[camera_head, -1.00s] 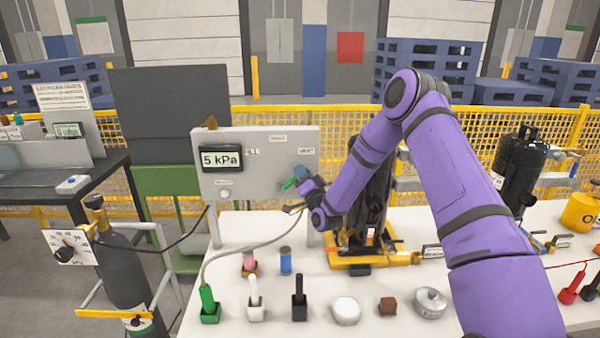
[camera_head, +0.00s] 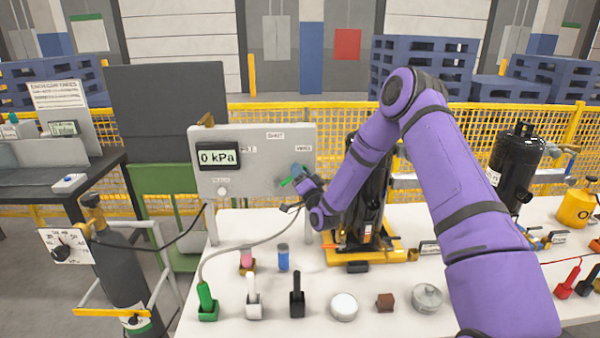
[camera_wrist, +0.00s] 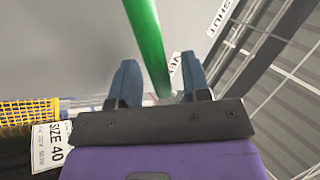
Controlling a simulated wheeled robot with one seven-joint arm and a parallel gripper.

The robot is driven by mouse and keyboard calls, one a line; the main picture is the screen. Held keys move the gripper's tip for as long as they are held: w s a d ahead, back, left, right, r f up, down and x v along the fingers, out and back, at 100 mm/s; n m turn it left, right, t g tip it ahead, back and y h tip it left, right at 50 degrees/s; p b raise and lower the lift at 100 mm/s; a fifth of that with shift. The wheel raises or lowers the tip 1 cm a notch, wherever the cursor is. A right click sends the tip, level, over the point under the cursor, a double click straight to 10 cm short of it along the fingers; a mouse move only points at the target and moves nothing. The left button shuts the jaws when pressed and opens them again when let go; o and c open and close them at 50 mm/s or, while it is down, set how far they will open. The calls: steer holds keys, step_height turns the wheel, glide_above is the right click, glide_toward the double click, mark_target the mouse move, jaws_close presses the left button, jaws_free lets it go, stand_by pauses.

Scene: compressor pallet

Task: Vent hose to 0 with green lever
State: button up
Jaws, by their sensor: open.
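The grey panel (camera_head: 240,150) stands upright on the white table, and its display (camera_head: 218,156) reads 0 kPa. The green lever (camera_head: 287,181) is at the panel's right side, by the vent label. In the wrist view the green lever (camera_wrist: 146,45) runs between my two blue fingers, with a gap on each side. My gripper (camera_head: 298,181) is open around the lever; I cannot tell whether a finger touches it. A thin grey hose (camera_head: 250,243) runs from near the panel's right side down to a green-handled fitting (camera_head: 207,297) at the table's front left.
Several small items, including a black-handled piece (camera_head: 297,300) and a white round cap (camera_head: 344,307), stand along the table's front. A dark compressor on a yellow base (camera_head: 390,252) is behind my arm. A gas cylinder (camera_head: 125,275) stands left of the table.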

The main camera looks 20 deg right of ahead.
steer(key=v, duration=1)
step_height(320, 180, up, 12)
steer(key=w+a+n+g+y, duration=0.1)
steer(key=a+n+g+y, duration=0.15)
steer(key=n+g, duration=0.35)
steer(key=s+r+n+g+h, duration=0.1)
steer(key=s+r+g+h, duration=0.25)
steer(key=s+r, duration=0.45)
steer(key=s+r+g, duration=0.2)
steer(key=s, duration=0.9)
steer(key=s+d+r+g+h, duration=0.1)
steer(key=s+r+g, duration=0.2)
steer(key=s, duration=0.9)
steer(key=s+r+g, duration=0.3)
steer(key=s, duration=0.9)
steer(key=shift+d+n+h, duration=0.3)
steer(key=shift+d+h, duration=0.05)
steer(key=shift+h, duration=0.05)
stand_by(1.2)
